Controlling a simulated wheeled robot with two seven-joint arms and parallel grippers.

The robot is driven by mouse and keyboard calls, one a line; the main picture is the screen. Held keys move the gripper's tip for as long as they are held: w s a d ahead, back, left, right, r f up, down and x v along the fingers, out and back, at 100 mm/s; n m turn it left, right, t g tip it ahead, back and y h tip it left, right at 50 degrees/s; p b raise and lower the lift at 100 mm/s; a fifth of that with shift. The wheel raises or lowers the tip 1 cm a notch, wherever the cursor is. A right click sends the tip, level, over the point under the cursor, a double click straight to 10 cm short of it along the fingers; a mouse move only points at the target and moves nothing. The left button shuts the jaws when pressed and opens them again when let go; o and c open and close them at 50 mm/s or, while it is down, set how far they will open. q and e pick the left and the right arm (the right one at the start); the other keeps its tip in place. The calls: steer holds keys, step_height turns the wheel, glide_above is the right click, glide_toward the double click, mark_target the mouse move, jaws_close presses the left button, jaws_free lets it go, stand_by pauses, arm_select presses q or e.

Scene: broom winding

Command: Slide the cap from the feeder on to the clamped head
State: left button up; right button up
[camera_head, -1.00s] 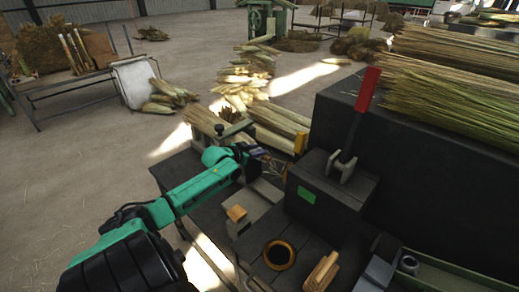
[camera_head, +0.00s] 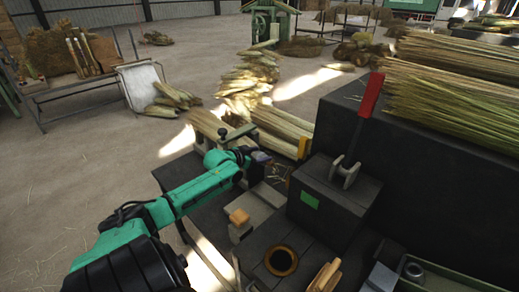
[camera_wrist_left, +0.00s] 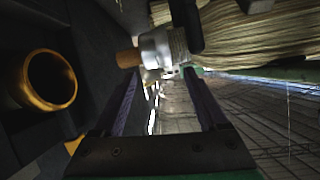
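My left gripper (camera_head: 258,160) is over the far part of the dark bench, left of the dark clamp box with the red lever (camera_head: 370,95). In the left wrist view its two fingers (camera_wrist_left: 163,78) stand apart with a gap between them. A silver collar (camera_wrist_left: 157,47) with a ribbed band lies just beyond the fingertips, beside a straw broom head (camera_wrist_left: 240,35). I cannot tell whether the fingers touch it, or which piece is the cap. A brass-rimmed round opening (camera_head: 281,260) sits in the bench; a brass ring (camera_wrist_left: 48,80) shows at left in the wrist view. My right gripper is not in view.
Another wooden piece (camera_head: 325,276) is at the front. A green tray (camera_head: 440,272) with a metal ring is at right. Straw bundles (camera_head: 450,100) lie on the dark block behind.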

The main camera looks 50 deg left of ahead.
arm_select(q)
steer(key=shift+s+r, duration=0.1)
steer(key=shift+s, duration=0.45)
steer(key=p+v, duration=0.2)
steer(key=v, duration=1.1)
steer(key=shift+r+p, duration=0.25)
steer(key=shift+p, duration=0.15)
steer(key=shift+s, duration=0.1)
